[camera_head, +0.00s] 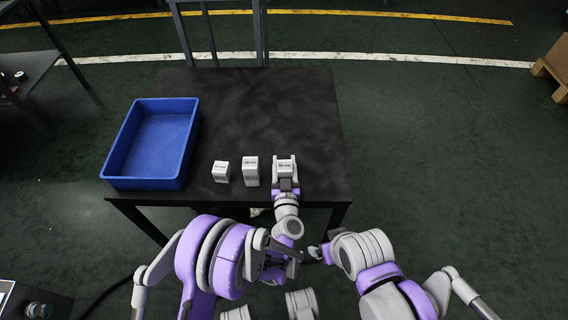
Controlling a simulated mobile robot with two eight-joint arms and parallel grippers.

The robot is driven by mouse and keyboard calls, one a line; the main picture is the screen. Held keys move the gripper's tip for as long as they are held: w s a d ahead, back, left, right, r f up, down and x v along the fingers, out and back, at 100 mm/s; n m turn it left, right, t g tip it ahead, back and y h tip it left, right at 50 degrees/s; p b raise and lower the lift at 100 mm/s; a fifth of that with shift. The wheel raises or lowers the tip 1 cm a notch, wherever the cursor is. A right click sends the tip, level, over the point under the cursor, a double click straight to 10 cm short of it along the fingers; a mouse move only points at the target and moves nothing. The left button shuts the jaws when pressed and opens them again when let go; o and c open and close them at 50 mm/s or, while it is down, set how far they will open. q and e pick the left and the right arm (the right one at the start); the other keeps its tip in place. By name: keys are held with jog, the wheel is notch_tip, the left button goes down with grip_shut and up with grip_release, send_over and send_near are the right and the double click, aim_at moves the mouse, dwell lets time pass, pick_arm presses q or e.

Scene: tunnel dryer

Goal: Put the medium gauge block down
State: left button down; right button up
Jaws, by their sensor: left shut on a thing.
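My left gripper (286,176) reaches over the near edge of the dark table. It is shut on a white block with a dark label (285,167), which I take for the medium gauge block. The fingers cover its sides, and I cannot tell whether its base touches the tabletop. Two more white gauge blocks stand upright to its left: a taller one (251,171) close beside the gripper and a shorter one (221,172) further left. The three form a rough row near the front edge.
The dark table (270,110) is bare behind the blocks and to their right. An empty blue bin (187,152) stands on its left side. A grey metal frame (218,40) is at the table's far edge.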

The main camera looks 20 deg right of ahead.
pick_arm(q)
jog(key=shift+f, duration=0.1)
jog(key=shift+c, duration=1.1)
grip_release()
